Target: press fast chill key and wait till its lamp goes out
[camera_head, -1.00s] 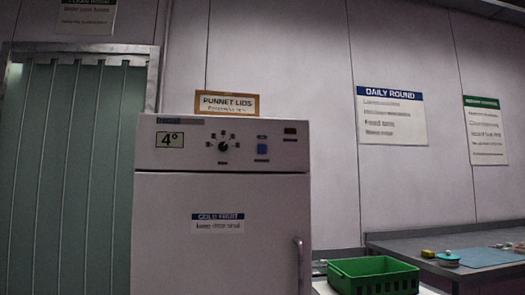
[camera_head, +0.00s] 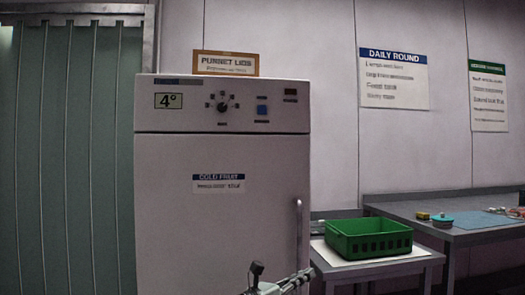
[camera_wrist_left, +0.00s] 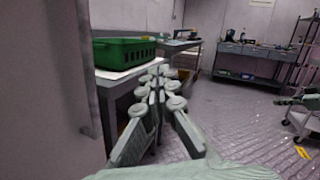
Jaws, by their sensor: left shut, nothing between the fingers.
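The white cold-fruit cabinet (camera_head: 222,235) stands upright in the middle of the head view. Its top panel carries a blue square key (camera_head: 262,110), a dark small lamp window (camera_head: 290,92) that looks unlit, a black dial (camera_head: 222,107) and a display (camera_head: 168,100) reading 4°. The lettering by the key is too small to read. My left gripper (camera_head: 275,281) shows at the bottom edge, low in front of the cabinet door and well below the key. In the left wrist view its fingers (camera_wrist_left: 160,72) are together and empty.
A green crate (camera_head: 368,252) sits on a small table right of the cabinet. The door handle (camera_head: 299,245) juts out at the door's right edge. A grey bench (camera_head: 400,207) stands further right. A strip curtain (camera_head: 65,170) hangs left.

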